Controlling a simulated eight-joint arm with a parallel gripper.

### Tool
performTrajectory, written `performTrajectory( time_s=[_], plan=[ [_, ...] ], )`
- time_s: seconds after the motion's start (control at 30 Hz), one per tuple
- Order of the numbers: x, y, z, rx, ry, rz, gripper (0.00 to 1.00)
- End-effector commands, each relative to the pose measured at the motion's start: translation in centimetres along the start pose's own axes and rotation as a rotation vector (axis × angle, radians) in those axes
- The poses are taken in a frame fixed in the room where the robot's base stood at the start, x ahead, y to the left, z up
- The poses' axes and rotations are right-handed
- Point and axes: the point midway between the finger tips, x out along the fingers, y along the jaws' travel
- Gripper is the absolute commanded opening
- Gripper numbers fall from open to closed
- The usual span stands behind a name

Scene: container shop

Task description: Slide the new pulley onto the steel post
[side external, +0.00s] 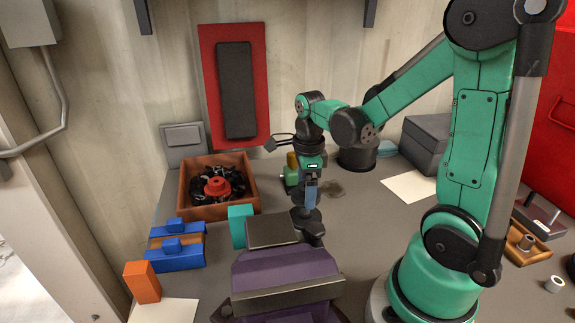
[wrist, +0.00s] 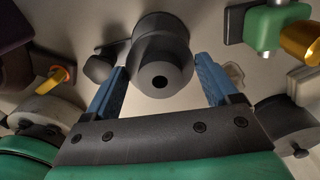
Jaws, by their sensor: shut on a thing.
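My gripper (side external: 307,195) points down over the bench behind the purple vise. Its blue fingers are shut on a dark grey, stepped round part with a centre hole, which looks like the pulley (wrist: 161,72). In the side view the dark pulley (side external: 304,214) shows at the fingertips, low over the bench; I cannot tell whether it touches what is beneath. The wrist view shows my gripper (wrist: 161,65) with one finger on each side of it.
The purple vise (side external: 285,268) with dark jaws stands in front of my gripper. An orange-brown box (side external: 206,212) holding black parts and a red hub is at left. Blue blocks (side external: 175,258) and an orange block (side external: 142,283) sit front left. A green-and-yellow item (side external: 291,170) stands close behind.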

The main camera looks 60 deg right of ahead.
Motion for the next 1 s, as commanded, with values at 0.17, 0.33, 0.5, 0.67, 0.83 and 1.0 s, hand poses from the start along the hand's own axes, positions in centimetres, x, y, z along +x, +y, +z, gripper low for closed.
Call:
performTrajectory(
  time_s=[0.17, 0.33, 0.5, 0.67, 0.83, 1.0],
  plan=[
    [0.3, 0.0, 0.0, 0.000, 0.000, 0.000, 0.13],
    [0.7, 0.0, 0.0, 0.000, 0.000, 0.000, 0.13],
    [1.0, -0.1, 0.0, 0.000, 0.000, 0.000, 0.13],
    [1.3, -0.1, 0.0, 0.000, 0.000, 0.000, 0.13],
    [1.7, 0.0, 0.0, 0.000, 0.000, 0.000, 0.13],
    [2.0, 0.0, 0.0, 0.000, 0.000, 0.000, 0.13]
  ],
)
